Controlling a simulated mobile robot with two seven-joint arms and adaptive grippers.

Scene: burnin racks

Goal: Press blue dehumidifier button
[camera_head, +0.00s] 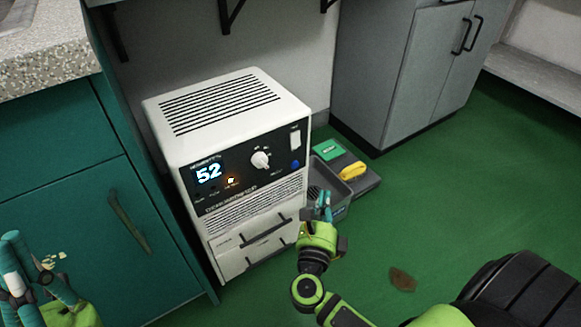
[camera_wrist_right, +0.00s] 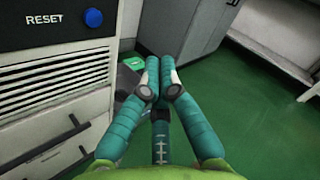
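A white dehumidifier (camera_head: 240,105) stands on the green floor, its dark panel showing 52. Its round blue button (camera_head: 295,164) is at the panel's lower right. In the right wrist view the blue button (camera_wrist_right: 93,18) is at the upper left, beside the word RESET. My right gripper (camera_head: 325,202) is in front of the unit, below and apart from the button. In the right wrist view its teal fingers (camera_wrist_right: 161,75) are brought together, with nothing seen between them. My left gripper (camera_head: 25,262) is at the lower left, in front of the teal cabinet; its finger opening is unclear.
A grey bin (camera_head: 337,188) and a tray with a green box (camera_head: 328,149) and a yellow item (camera_head: 353,171) lie right of the dehumidifier. A teal cabinet (camera_head: 75,195) stands left, a grey cabinet (camera_head: 395,75) behind right. A brown leaf-like piece (camera_head: 402,279) lies on open floor.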

